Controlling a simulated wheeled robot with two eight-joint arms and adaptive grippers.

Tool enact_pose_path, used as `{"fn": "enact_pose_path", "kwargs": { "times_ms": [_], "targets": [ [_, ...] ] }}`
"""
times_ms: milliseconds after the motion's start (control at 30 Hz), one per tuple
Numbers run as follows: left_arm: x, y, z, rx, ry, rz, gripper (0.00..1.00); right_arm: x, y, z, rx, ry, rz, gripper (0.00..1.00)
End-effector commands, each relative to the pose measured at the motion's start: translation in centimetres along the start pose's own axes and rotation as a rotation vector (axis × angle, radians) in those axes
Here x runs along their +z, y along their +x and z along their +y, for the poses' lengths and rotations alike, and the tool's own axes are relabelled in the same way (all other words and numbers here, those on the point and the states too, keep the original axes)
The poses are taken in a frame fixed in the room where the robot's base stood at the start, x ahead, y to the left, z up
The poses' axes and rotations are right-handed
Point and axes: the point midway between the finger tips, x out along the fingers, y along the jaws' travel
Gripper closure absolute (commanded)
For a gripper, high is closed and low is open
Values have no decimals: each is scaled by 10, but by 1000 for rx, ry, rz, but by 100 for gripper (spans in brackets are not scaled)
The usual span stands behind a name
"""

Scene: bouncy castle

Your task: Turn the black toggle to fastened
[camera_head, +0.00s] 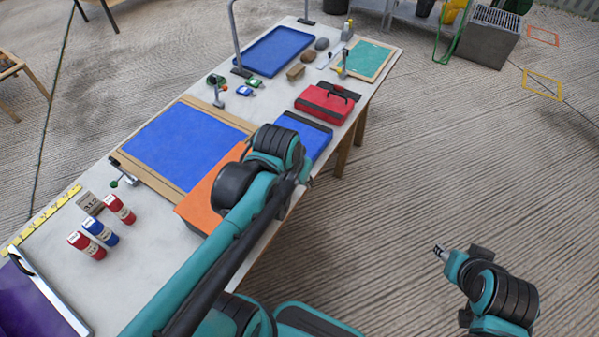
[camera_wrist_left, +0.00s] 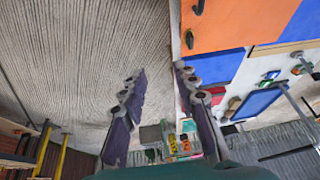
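In the left wrist view, two small black toggle-like parts show on the orange box (camera_wrist_left: 235,25): an upper one (camera_wrist_left: 198,7) and a lower one (camera_wrist_left: 189,38) near its edge. I cannot tell their fastened state. In the head view the orange box (camera_head: 200,207) lies at the table's near edge, partly covered by my left arm; no toggle shows there. My left gripper (camera_wrist_left: 160,80) is open and empty, with its right fingertip just below the lower black part in the picture. My right gripper (camera_head: 439,249) is off the table over the floor; its fingers are too small to judge.
The white table (camera_head: 150,240) carries a blue panel (camera_head: 180,148), a blue box (camera_head: 308,135), a red toolbox (camera_head: 325,102), a blue tray (camera_head: 275,50) and several red and blue cans (camera_head: 100,230). The floor right of the table is clear around my right arm.

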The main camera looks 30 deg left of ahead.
Motion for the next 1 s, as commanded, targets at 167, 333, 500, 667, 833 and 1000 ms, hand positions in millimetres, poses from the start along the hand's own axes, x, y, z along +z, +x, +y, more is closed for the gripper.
{"fn": "enact_pose_path", "kwargs": {
  "times_ms": [167, 333, 500, 667, 833, 1000],
  "targets": [
    [-31, 24, -33, 4, 21, -174, 70, -10, -14, 0, 0, 0, 0, 60],
    [-41, 54, -59, 27, 38, -310, 70, -15, -21, 0, -1, 0, 0, 60],
    [-42, 75, -74, 48, 47, -386, 70, -18, -24, 0, 0, 0, 0, 60],
    [-39, 89, -78, 56, 52, -409, 70, -16, -22, 0, 0, 0, 0, 60],
    [-28, 114, -76, 56, 52, -409, 70, -11, -14, 0, 0, 0, 0, 60],
    [-17, 139, -75, 56, 52, -408, 70, -6, -7, 0, 0, 0, 0, 60]
  ]
}}
